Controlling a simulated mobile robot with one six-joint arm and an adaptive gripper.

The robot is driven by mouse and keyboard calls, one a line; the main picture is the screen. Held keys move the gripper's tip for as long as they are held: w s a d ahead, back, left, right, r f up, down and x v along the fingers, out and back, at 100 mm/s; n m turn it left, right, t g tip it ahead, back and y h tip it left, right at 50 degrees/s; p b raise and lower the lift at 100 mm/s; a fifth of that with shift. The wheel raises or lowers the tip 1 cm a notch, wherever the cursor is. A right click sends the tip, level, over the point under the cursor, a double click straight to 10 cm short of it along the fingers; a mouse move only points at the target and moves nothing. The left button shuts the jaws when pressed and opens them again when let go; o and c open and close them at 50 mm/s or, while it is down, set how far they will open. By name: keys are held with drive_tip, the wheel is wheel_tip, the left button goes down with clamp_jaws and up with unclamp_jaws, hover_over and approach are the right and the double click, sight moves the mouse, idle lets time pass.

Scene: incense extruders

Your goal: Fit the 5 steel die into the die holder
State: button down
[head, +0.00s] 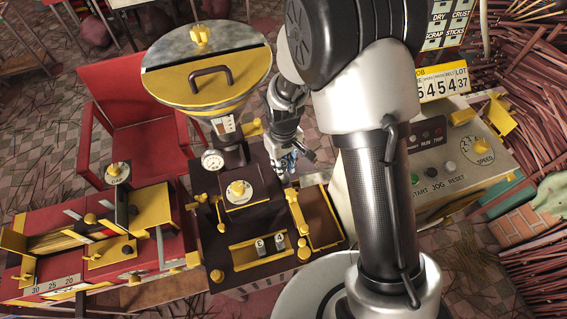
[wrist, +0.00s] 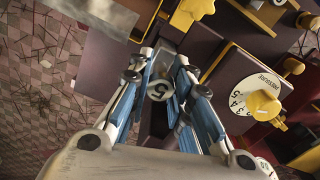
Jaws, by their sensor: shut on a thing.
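My gripper (wrist: 160,76) is shut on the steel die marked 5 (wrist: 158,91). In the head view my gripper (head: 289,164) hangs beside the right side of the dark extruder body (head: 240,190), and the die cannot be made out there. Two other small grey dies, a left one (head: 260,247) and a right one (head: 280,242), stand in a yellow-edged rack at the extruder's front. I cannot clearly pick out the die holder; a yellow star knob (wrist: 193,11) lies beyond my fingertips.
A brown yellow-rimmed tray (head: 318,215) lies below my gripper. A large hopper (head: 210,75) rises to the left. A white dial with a yellow knob (wrist: 258,104) is right of my fingers. A control box (head: 460,150) stands at the right.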

drive_tip(key=shift+f+b, duration=1.3)
drive_tip(key=shift+f, duration=0.35)
idle(0.7)
drive_tip(key=c, duration=1.4)
unclamp_jaws()
drive_tip(key=shift+o, duration=0.2)
wheel_tip(320, 180, up, 12)
drive_tip(key=shift+r, duration=0.1)
drive_tip(key=s+d+r+m+t, duration=0.2)
drive_tip(key=s+d+r+m, duration=0.1)
drive_tip(key=s+d+r, duration=0.3)
drive_tip(key=s+d+r+m+t, duration=0.2)
drive_tip(key=s+d+r, duration=0.4)
drive_tip(key=s+r, duration=0.5)
drive_tip(key=s+m, duration=0.1)
drive_tip(key=s, duration=0.1)
drive_tip(key=shift+s+d+r+t, duration=0.2)
drive_tip(key=shift+s+d+t, duration=0.1)
drive_tip(key=shift+s, duration=0.05)
